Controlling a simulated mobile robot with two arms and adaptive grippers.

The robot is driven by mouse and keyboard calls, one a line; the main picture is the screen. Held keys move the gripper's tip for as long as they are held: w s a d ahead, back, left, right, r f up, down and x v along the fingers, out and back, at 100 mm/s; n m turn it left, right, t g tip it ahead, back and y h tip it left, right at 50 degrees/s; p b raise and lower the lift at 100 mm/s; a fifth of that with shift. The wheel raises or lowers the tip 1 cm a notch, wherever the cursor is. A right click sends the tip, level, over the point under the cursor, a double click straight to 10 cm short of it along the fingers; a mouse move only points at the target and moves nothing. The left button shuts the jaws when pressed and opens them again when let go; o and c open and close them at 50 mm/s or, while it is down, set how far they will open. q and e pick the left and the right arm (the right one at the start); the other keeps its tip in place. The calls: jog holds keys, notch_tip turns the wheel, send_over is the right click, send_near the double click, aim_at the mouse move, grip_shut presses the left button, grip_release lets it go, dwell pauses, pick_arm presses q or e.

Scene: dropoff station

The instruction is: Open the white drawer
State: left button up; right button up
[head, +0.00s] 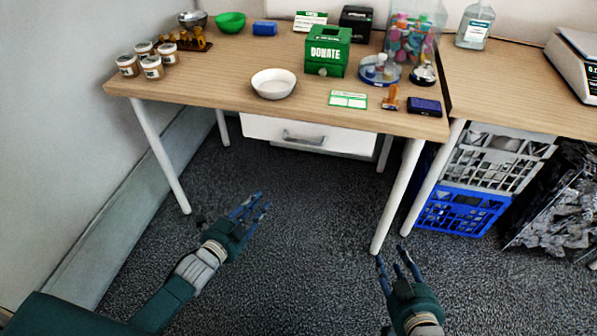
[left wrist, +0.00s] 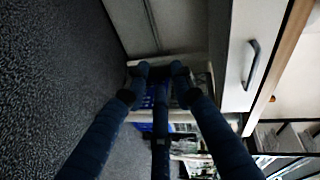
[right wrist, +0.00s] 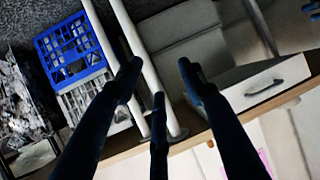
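The white drawer (head: 312,137) hangs under the wooden tabletop and has a grey bar handle (head: 304,138) on its front. The drawer looks shut or nearly so; I cannot tell exactly. My left gripper (head: 250,207) is open and empty, below and left of the drawer, apart from it. The drawer front (left wrist: 236,85) and dark handle (left wrist: 251,65) show at the right of the left wrist view. My right gripper (head: 397,262) is open and empty, low by the right front table leg. The right wrist view shows the drawer (right wrist: 285,80) and handle (right wrist: 264,88) at the right.
The table (head: 215,75) carries jars, a white bowl (head: 273,84), a green donation box (head: 327,52) and other items. White legs (head: 398,195) stand at the front corners. Crates (head: 465,208) sit at the right. The floor before the drawer is clear.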

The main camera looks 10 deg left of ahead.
pick_arm(q)
jog(key=w+d+r+m+t+h+b, duration=0.1)
jog(key=d+r+m+t+h+b, duration=0.15)
jog(key=r, duration=0.35)
jog(key=w+d+r+m+t+h+b, duration=0.1)
jog(key=d+r+m+h+b, duration=0.2)
jog(key=r, duration=0.4)
jog(key=w+d+r+m+b, duration=0.1)
jog(key=w+d, duration=0.3)
jog(key=w, duration=0.5)
jog(key=shift+r+y+b, duration=0.3)
jog(key=shift+y+b, duration=0.15)
pick_arm(e)
notch_tip(320, 180, up, 27)
jog(key=s+a+t+y, duration=0.1)
jog(key=t+y, duration=0.2)
jog(key=t, duration=0.7)
jog(key=shift+s+a, duration=0.3)
pick_arm(q)
jog(key=shift+c, duration=0.5)
grip_shut()
